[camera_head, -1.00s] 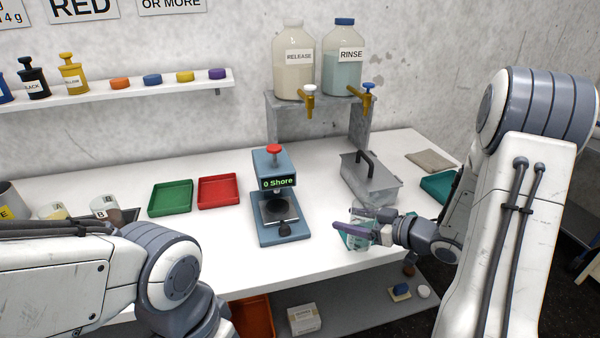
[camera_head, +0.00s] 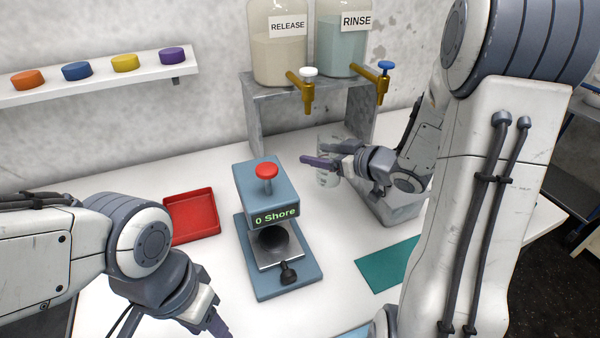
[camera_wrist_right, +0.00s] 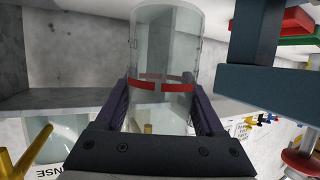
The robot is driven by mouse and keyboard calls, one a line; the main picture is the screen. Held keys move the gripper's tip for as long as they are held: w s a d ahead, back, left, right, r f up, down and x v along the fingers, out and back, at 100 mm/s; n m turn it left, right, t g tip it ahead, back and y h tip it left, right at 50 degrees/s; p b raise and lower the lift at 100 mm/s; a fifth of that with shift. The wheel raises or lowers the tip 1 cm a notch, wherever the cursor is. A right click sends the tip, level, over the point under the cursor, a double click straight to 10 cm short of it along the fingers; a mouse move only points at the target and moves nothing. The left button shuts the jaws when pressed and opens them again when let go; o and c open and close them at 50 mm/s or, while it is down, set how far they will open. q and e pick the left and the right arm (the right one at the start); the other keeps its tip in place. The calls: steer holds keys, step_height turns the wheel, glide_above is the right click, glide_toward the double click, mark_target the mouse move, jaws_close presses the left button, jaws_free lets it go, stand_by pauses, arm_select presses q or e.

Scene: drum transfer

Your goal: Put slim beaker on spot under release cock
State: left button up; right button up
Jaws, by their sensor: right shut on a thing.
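My right gripper (camera_head: 322,161) is shut on the slim beaker (camera_head: 327,179), a clear glass cylinder. In the right wrist view the beaker (camera_wrist_right: 166,40), with a red band, stands between the two dark fingers (camera_wrist_right: 160,108). In the head view it is right of the press-like tester and in front of the metal stand, lower than the release cock (camera_head: 307,90). This brass cock has a white knob and belongs to the RELEASE bottle (camera_head: 281,48). I cannot make out a marked spot under it. My left gripper (camera_head: 215,325) is partly cut off at the bottom edge.
The blue-grey tester (camera_head: 262,190) reads "0 Shore". The metal stand (camera_head: 262,100) holds the RELEASE and RINSE (camera_head: 342,50) bottles. A red tray (camera_head: 190,215) and a teal mat (camera_head: 388,264) lie on the table.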

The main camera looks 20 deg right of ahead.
mark_target(332, 175)
steer(key=shift+w+a+f, duration=0.4)
steer(key=shift+w+f, duration=0.9)
steer(key=shift+f, duration=0.2)
steer(key=shift+w+a+f, duration=0.35)
steer(key=shift+w+f, duration=1)
steer(key=shift+f, duration=0.2)
steer(key=shift+w+a+f, duration=0.4)
steer(key=shift+w+f, duration=0.9)
steer(key=shift+f, duration=0.2)
steer(key=shift+f+b, duration=0.15)
steer(key=shift+b, duration=0.2)
steer(key=o, duration=1.5)
steer(key=shift+c, duration=0.2)
steer(key=v, duration=1.2)
steer(key=shift+a, duration=0.1)
